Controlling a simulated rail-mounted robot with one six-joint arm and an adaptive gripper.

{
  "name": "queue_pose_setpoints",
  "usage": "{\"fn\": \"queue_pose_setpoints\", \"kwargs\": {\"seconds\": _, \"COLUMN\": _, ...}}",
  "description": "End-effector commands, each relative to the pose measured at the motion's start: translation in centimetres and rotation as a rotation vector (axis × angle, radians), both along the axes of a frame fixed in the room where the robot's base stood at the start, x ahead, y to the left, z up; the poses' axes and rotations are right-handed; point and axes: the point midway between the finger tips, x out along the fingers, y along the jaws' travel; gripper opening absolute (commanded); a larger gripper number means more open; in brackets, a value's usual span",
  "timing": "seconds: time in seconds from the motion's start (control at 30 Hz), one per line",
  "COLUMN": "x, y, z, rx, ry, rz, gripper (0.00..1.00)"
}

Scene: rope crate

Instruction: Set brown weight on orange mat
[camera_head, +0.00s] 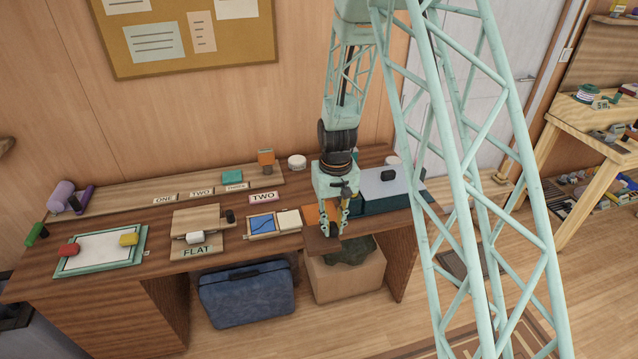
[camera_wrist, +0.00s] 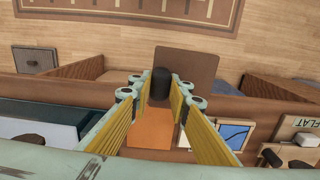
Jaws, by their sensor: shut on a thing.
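The brown weight (camera_wrist: 190,66) is a flat brown plate with a dark upright knob (camera_wrist: 162,83). My gripper (camera_wrist: 160,86) is shut on the knob. In the head view the weight (camera_head: 320,243) hangs under my gripper (camera_head: 331,232) at the desk's front edge, partly hidden by the fingers. The orange mat (camera_wrist: 152,130) lies on the desk, on the wall side of the weight. In the head view the mat (camera_head: 312,215) is partly covered by my gripper. The weight appears apart from the mat; its exact height cannot be told.
A dark green box with a grey top (camera_head: 385,188) stands right of my gripper. A blue picture tile (camera_head: 262,224) and a cream tile lie left of the mat. An open crate (camera_head: 318,280) with dark green contents and a blue suitcase (camera_head: 245,292) stand below the desk.

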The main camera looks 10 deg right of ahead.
Motion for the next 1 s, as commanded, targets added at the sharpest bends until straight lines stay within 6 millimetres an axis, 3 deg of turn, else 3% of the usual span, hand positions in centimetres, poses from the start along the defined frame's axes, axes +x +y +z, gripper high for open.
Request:
{"fn": "queue_pose_setpoints", "kwargs": {"seconds": 0.37, "x": 2.4, "y": 0.0, "z": 0.2, "rx": 0.000, "ry": -0.001, "rz": 0.157, "gripper": 0.02}}
{"fn": "queue_pose_setpoints", "kwargs": {"seconds": 1.0, "x": 10.0, "y": 0.0, "z": 0.6, "rx": 0.001, "ry": 0.003, "rz": 0.714, "gripper": 0.02}}
